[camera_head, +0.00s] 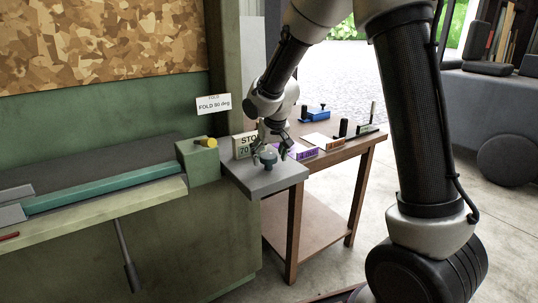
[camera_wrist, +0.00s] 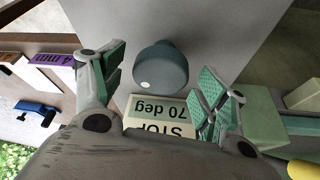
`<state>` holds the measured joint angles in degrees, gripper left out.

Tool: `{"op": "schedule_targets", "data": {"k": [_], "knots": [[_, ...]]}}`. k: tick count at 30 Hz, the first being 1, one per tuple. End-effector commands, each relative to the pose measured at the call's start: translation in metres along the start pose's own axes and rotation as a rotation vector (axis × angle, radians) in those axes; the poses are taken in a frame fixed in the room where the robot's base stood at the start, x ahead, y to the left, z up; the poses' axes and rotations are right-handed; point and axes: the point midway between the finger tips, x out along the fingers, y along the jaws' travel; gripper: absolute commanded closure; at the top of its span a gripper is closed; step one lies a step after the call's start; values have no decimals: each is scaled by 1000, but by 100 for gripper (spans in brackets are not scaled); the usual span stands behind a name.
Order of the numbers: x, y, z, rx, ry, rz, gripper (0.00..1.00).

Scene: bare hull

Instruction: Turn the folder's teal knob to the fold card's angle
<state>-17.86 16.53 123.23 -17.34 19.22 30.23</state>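The teal knob (camera_head: 268,158) stands on a grey plate at the folder's right end. In the wrist view the knob (camera_wrist: 163,62) is dark teal with a white dot on its near edge. My gripper (camera_head: 270,150) is over the plate at the knob. In the wrist view my gripper (camera_wrist: 162,70) is open, with a green-padded finger on each side of the knob and visible gaps to both. The fold card (camera_head: 213,104) reads "FOLD 50 deg". A stop sign (camera_head: 245,145) behind the knob reads "STOP 70 deg"; it also shows in the wrist view (camera_wrist: 160,108).
The folder's green block (camera_head: 199,165) with a yellow peg (camera_head: 206,142) stands left of the plate. A teal bar (camera_head: 105,188) runs along the folder's bed. A wooden side table (camera_head: 330,158) to the right carries a purple-labelled block, a blue tool and other small items.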

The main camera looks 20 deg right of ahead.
Motion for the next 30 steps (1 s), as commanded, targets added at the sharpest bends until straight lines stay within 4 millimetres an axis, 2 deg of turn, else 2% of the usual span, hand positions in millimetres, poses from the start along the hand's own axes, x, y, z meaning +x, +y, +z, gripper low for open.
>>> {"op": "schedule_targets", "data": {"k": [1,7,8,17,30], "knots": [[0,0,0,0,0,0,34],[0,0,0,0,0,0,70],[0,0,0,0,0,0,71],[0,0,0,-30,0,-13,71],[0,2,-1,-276,1,-116,71]]}}
